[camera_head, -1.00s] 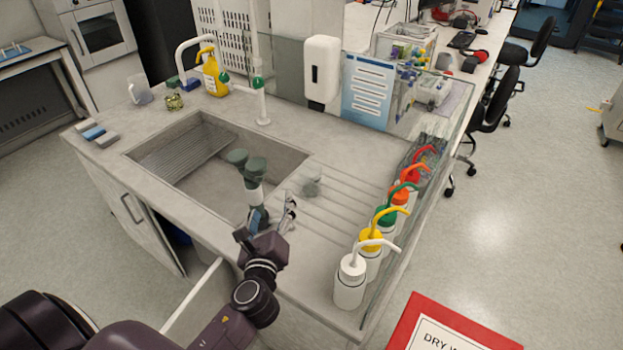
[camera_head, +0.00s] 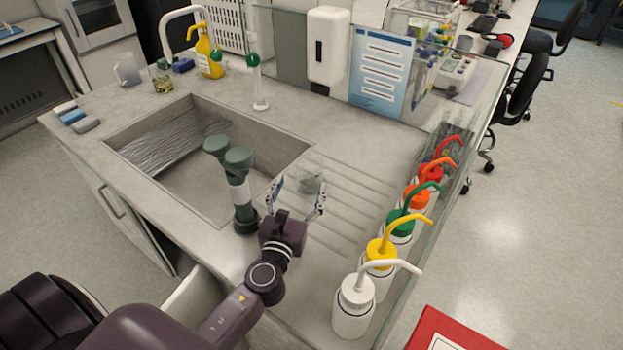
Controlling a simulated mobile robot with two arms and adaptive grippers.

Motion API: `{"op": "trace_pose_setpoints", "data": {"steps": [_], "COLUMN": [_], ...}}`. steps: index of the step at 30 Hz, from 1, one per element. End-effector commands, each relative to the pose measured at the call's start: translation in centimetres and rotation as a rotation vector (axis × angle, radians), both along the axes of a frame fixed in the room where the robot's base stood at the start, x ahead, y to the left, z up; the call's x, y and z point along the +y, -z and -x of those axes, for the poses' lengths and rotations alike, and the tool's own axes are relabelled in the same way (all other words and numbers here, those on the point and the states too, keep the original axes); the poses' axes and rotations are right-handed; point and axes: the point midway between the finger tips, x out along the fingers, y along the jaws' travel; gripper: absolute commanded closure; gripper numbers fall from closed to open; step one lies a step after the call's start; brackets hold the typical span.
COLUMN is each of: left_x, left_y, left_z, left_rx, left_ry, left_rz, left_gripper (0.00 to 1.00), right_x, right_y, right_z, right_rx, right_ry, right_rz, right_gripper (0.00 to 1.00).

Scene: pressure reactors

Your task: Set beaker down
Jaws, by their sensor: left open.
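A small clear glass beaker (camera_head: 309,180) stands on the ribbed draining area (camera_head: 350,212) of the counter, right of the sink. My left gripper (camera_head: 300,186) reaches in from below. Its two fingers are spread wide, one at the beaker's left and one at its lower right. The beaker shows between and just past the fingertips; I cannot tell whether either finger touches it. My right gripper is not in view.
Several wash bottles (camera_head: 353,305) line the right edge by a glass screen. A beaker with yellow-green contents (camera_head: 162,80) stands at the back left.

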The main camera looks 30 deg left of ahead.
Motion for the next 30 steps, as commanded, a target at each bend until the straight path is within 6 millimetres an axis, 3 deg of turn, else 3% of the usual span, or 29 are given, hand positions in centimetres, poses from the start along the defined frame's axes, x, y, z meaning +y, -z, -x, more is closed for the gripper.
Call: {"op": "trace_pose_setpoints", "data": {"steps": [16, 26, 30], "left_x": [1.0, 1.2, 1.2], "left_y": [-0.7, -0.6, -0.6], "left_z": [-6.8, -7.5, -7.5], "left_rx": [-0.001, -0.001, -0.001], "left_ry": [-0.002, -0.001, -0.001], "left_rz": [0.001, 0.002, 0.002], "left_gripper": [0.31, 0.31, 0.47], "right_x": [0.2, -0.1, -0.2], "right_y": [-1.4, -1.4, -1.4], "right_z": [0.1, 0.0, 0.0], "right_rx": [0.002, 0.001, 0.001], "right_ry": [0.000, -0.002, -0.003], "right_rz": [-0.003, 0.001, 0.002], "right_gripper": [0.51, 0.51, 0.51]}}
